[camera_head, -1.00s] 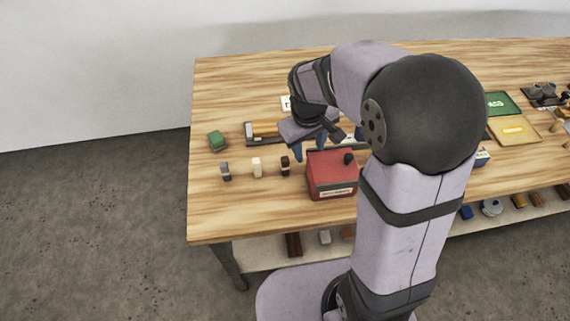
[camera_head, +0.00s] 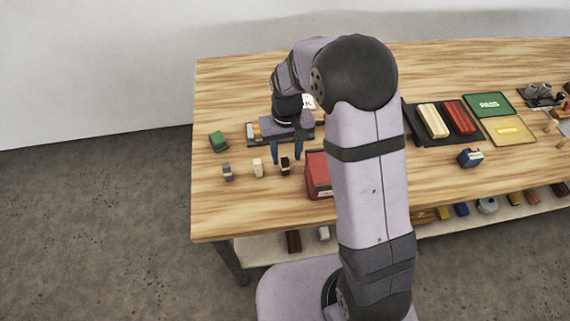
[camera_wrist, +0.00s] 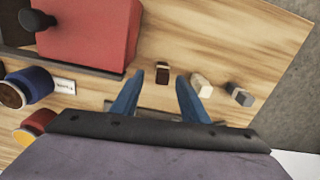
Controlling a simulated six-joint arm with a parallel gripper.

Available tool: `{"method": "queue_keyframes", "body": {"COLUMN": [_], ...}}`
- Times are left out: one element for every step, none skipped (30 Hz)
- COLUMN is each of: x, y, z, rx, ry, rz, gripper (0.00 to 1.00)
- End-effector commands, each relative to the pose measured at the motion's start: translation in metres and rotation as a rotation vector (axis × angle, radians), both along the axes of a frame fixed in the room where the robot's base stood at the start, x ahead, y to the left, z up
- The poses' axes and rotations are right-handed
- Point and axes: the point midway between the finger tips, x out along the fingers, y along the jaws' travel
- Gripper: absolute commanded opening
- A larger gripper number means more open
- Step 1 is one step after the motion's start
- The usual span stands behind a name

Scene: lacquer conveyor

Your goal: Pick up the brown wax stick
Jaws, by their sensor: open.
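The brown wax stick (camera_head: 285,166) is a small, very dark brown piece with a paler band, standing on the table left of the red box. In the wrist view the brown wax stick (camera_wrist: 162,73) shows just beyond the gap between my fingertips. My gripper (camera_head: 287,157) is open and empty, its blue fingers pointing down above and slightly behind the stick in the head view. My gripper (camera_wrist: 160,80) also shows its two spread fingers in the wrist view. Nothing hides the stick there. Contact is not visible.
A cream stick (camera_head: 258,168) and a grey one (camera_head: 227,171) stand left of the brown one. The red box (camera_head: 318,172) is close on its right. A green block (camera_head: 218,141) lies further left. Bare wood lies in front of the sticks.

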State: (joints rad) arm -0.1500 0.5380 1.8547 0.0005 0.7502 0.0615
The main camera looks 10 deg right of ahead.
Motion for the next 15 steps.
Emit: {"method": "queue_keyframes", "body": {"x": [0.000,0.000,0.000,0.000,0.000,0.000,-0.001,-0.001,-0.001,-0.002,-0.002,-0.002,-0.002,-0.003,-0.002], "y": [0.000,0.000,0.000,0.000,0.000,0.001,0.001,0.001,0.002,0.002,0.003,0.003,0.004,0.004,0.004], "z": [-0.001,-0.001,-0.001,-0.002,-0.002,-0.004,-0.006,-0.008,-0.011,-0.014,-0.018,-0.022,-0.025,-0.029,-0.034], "rx": [0.000,0.000,0.000,0.000,0.000,0.000,0.000,0.000,-0.001,-0.001,-0.001,-0.001,-0.001,-0.001,-0.001], "ry": [-0.001,-0.001,-0.001,-0.001,0.000,0.001,0.002,0.002,0.004,0.004,0.004,0.004,0.004,0.004,0.003], "rz": [0.001,0.001,0.001,0.001,0.001,0.001,0.001,0.001,0.001,0.001,0.001,0.002,0.002,0.002,0.002], "gripper": [0.41,0.41,0.41,0.41,0.41,0.41,0.41,0.41,0.41,0.41,0.41,0.41,0.41,0.41,0.41]}}
